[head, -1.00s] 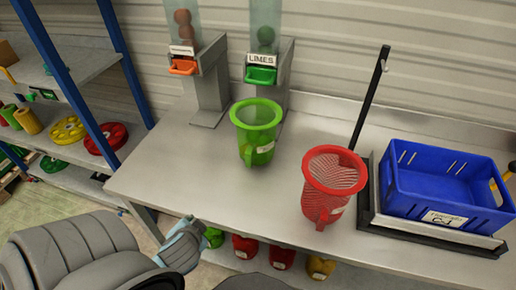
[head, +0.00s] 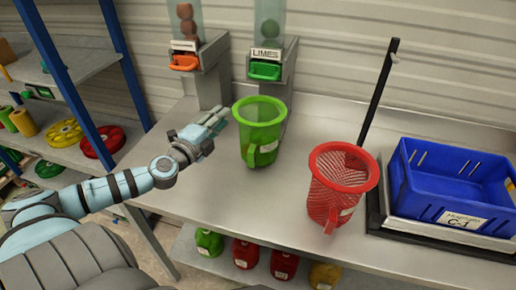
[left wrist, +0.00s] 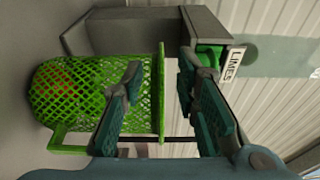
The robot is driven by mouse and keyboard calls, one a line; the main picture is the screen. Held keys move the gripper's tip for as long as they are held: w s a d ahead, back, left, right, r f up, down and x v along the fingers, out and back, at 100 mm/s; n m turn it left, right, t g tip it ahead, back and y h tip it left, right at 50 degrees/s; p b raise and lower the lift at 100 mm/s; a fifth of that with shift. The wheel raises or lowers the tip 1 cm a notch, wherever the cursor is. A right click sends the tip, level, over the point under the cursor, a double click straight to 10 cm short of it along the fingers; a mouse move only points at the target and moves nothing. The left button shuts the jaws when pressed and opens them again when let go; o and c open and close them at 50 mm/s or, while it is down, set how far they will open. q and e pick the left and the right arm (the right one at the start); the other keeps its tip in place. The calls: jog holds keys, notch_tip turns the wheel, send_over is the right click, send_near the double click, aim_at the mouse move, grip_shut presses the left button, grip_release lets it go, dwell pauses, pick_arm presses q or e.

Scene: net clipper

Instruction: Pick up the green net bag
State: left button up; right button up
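The green net bag (head: 260,132) stands upright on the table in front of the limes dispenser, with a wide rim and a small tag. It also shows in the left wrist view (left wrist: 70,92), lying sideways in the picture. My left gripper (head: 217,118) is just left of the bag, near its rim. In the left wrist view its two fingers (left wrist: 160,95) are spread apart with nothing held between them; one finger overlaps the bag in the picture. I cannot tell whether it touches. My right gripper is not in view.
A red net bag (head: 340,182) stands to the right on the table (head: 215,195). Beyond it is a blue crate (head: 450,175) on a scale with a black pole (head: 378,95). The limes dispenser (head: 278,68) and another dispenser (head: 202,65) stand behind. A shelf is at left.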

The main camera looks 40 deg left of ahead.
pick_arm(q)
jog(key=w+p, duration=0.2)
jog(key=w, duration=0.3)
jog(key=shift+a, duration=0.2)
jog(key=shift+s, duration=0.1)
grip_shut()
